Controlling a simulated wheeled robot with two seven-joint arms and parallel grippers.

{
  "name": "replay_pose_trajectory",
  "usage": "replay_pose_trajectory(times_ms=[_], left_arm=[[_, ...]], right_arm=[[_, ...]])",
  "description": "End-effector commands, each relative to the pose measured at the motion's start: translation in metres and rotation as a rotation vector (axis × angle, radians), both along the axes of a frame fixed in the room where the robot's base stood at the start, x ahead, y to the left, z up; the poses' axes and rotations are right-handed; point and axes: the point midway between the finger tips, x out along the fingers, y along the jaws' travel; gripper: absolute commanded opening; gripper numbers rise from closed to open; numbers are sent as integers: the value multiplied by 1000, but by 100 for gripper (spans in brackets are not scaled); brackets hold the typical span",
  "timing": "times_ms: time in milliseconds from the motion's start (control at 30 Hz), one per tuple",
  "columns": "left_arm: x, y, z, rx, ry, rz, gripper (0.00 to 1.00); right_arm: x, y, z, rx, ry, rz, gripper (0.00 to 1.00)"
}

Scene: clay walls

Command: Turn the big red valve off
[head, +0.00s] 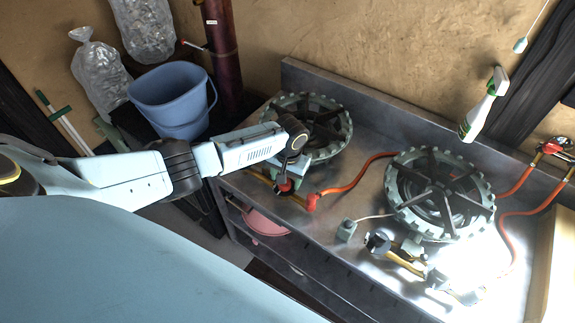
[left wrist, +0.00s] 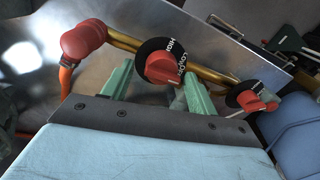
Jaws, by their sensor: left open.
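Two red knobs with black dials sit on the brass gas pipe of the left burner (head: 318,125). The nearer, larger-looking red valve knob (left wrist: 163,67) has "HIGH" lettering on its dial in the left wrist view. The smaller-looking red knob (left wrist: 250,101) is to its right. In the head view a red knob (head: 284,186) shows just below my left gripper (head: 290,168). My left gripper (left wrist: 157,72) is open, with its green fingers on either side of the larger-looking knob. I cannot tell whether they touch it. My right gripper is not in view.
A red hose end (left wrist: 84,40) caps the pipe, with an orange hose (head: 350,178) running right. A second burner (head: 440,195) stands on the steel counter (head: 375,130). A blue bucket (head: 170,95) is behind my left arm.

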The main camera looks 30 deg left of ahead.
Motion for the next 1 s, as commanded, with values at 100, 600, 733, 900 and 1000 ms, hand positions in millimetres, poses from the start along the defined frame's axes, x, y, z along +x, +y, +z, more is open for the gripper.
replay_pose_trajectory(times_ms=[100,600,733,900,1000], left_arm=[[1,-1,22,0,-3,0,59],[2,-9,117,-1,-4,-2,59],[2,-9,125,-1,-3,-1,59],[2,-9,126,-1,-2,-1,59],[2,-9,126,-1,-2,-1,59]], right_arm=[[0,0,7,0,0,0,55],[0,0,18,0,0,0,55],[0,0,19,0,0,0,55],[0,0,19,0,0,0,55],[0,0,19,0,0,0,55]])
